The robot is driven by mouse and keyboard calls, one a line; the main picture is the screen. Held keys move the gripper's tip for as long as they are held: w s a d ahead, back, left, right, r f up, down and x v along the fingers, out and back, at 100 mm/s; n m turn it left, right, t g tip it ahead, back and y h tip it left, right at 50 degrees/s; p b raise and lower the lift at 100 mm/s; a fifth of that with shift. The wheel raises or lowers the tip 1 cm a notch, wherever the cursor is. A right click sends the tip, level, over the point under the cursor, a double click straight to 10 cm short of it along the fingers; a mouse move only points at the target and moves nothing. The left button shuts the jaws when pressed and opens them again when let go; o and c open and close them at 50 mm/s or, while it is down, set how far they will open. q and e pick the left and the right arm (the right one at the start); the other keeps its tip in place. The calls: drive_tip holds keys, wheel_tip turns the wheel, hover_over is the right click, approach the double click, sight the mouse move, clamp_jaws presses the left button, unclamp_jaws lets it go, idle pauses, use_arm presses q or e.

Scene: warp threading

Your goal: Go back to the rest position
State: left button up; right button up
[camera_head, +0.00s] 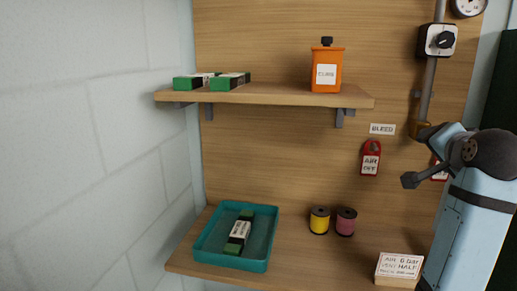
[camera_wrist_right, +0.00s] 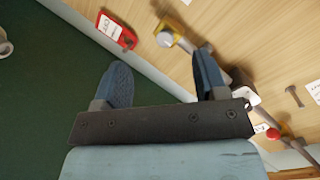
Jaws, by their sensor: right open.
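My right arm comes in at the right edge of the head view, in front of the wooden back panel (camera_head: 280,150). In the right wrist view my right gripper (camera_wrist_right: 163,78) has its two blue fingers wide apart with nothing between them. It points towards the panel near a red tag (camera_wrist_right: 115,30) and a brass-coloured fitting (camera_wrist_right: 175,30). I cannot make out its fingertips clearly in the head view. My left gripper is not in view.
Below are a teal tray (camera_head: 205,248) with a similar box (camera_head: 239,232), yellow (camera_head: 319,220) and pink (camera_head: 346,221) spools, and a label block (camera_head: 398,269). A pipe (camera_head: 428,85) runs near my right arm.

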drive_tip(key=s+a+f+n+g+y, duration=0.1)
drive_tip(key=s+a+f+n+g, duration=0.2)
drive_tip(key=f, duration=0.7)
drive_tip(key=s+a+f+n+g, duration=0.15)
drive_tip(key=s+f, duration=0.35)
drive_tip(key=f, duration=0.5)
drive_tip(key=s+a+f+n+g+y, duration=0.1)
drive_tip(key=s+f+n, duration=0.25)
drive_tip(key=f, duration=0.55)
drive_tip(key=s+a+f+n+g+y, duration=0.1)
drive_tip(key=s+a+f+n+g, duration=0.2)
drive_tip(key=s+f, duration=0.6)
drive_tip(key=s+a+f+n+g, duration=0.25)
drive_tip(key=s+f, duration=0.25)
drive_tip(key=s, duration=0.7)
drive_tip(key=w+a+f+t+y, duration=0.1)
drive_tip(key=a+f+t, duration=0.1)
drive_tip(key=f, duration=0.2)
drive_tip(key=w+a+f+n+t+y, duration=0.1)
drive_tip(key=w+a+f+t, duration=0.1)
drive_tip(key=f, duration=0.3)
drive_tip(key=w+a+f+t+y, duration=0.1)
drive_tip(key=w+a+f+t, duration=0.1)
drive_tip(key=f, duration=0.3)
drive_tip(key=shift+a+t, duration=0.4)
drive_tip(key=shift+t, duration=0.5)
